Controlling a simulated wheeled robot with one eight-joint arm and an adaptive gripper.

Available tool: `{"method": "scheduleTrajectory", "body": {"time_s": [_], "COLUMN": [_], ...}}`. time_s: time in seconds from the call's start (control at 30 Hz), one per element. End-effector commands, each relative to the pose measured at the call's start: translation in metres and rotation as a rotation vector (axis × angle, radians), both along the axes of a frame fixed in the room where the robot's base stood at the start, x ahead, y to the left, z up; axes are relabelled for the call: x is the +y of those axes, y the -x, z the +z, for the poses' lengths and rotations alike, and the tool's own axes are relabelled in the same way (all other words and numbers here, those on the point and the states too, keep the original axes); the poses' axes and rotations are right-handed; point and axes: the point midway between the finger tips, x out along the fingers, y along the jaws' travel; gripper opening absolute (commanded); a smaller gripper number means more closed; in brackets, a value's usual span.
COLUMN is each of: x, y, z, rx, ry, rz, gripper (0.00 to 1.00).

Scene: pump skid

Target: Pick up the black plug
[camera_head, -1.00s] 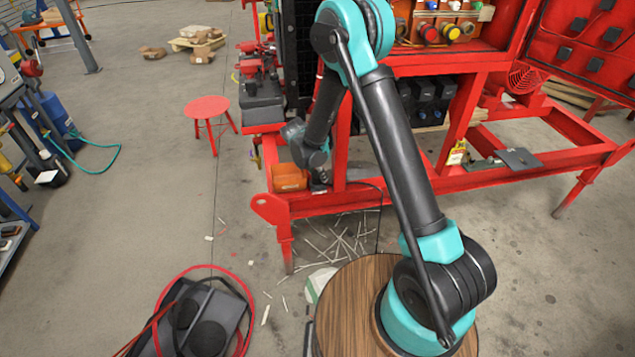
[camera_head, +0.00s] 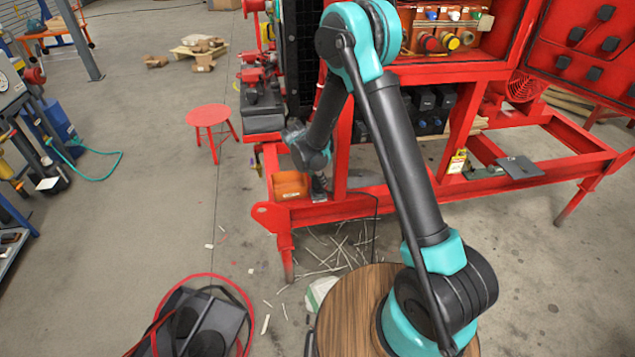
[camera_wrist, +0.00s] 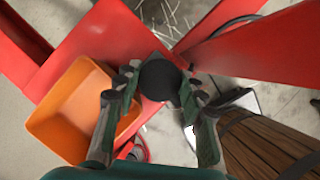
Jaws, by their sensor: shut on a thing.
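In the wrist view, my gripper (camera_wrist: 160,95) has its two fingers on either side of a round black plug (camera_wrist: 160,79). The fingers are shut on the plug, which shows its dark round top between the fingertips. Below it is the red frame (camera_wrist: 95,45) of the skid. In the head view, my gripper (camera_head: 319,188) is small and partly dark, low beside the orange bin (camera_head: 291,184). The plug cannot be made out in the head view.
The orange bin (camera_wrist: 72,110) is open and lies just left of my gripper in the wrist view. Red beams of the skid (camera_head: 375,203) surround my gripper. A red stool (camera_head: 208,116) stands to the left. White sticks (camera_head: 330,248) litter the floor below.

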Motion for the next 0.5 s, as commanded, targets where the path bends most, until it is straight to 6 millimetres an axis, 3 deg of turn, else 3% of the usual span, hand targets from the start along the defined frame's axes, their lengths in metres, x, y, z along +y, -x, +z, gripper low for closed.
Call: {"method": "scheduleTrajectory", "body": {"time_s": [0.27,0.5], "x": [0.000,0.000], "y": [0.000,0.001], "z": [0.056,0.121], "rx": [0.000,0.000], "ry": [0.000,0.000], "rz": [0.000,0.000], "gripper": [0.05,0.05]}}
